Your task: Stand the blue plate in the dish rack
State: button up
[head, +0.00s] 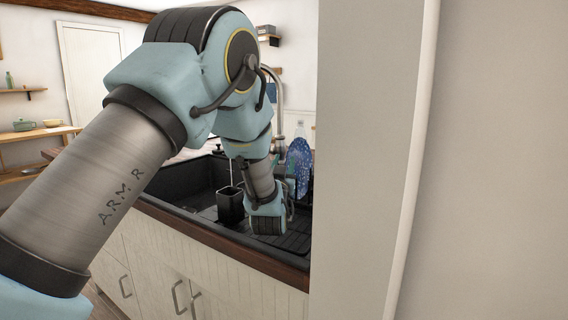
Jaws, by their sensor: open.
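The blue plate (299,160) is patterned and stands on edge, close to upright, at the right end of the sink counter. The wall panel is at its right, and the arm is close on its left. My gripper (288,209) is low over the black drainboard, below and slightly left of the plate. It is open, though its fingers are mostly hidden behind my wrist. I cannot tell whether it touches the plate. The dish rack is not clearly visible; dark parts near the plate's lower edge may belong to it.
A black cup (230,205) with a thin stick stands left of my wrist. The black sink basin (180,188) lies further left, with a tall faucet (279,90) behind. A pale wall panel (365,160) closes off the right side. A clear bottle (300,130) stands behind the plate.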

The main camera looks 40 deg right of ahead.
jog(key=shift+f, duration=0.1)
jog(key=b+v, duration=0.2)
jog(key=v, duration=0.5)
jog(key=shift+a+b, duration=0.2)
jog(key=shift+b, duration=0.1)
jog(key=shift+s, duration=0.1)
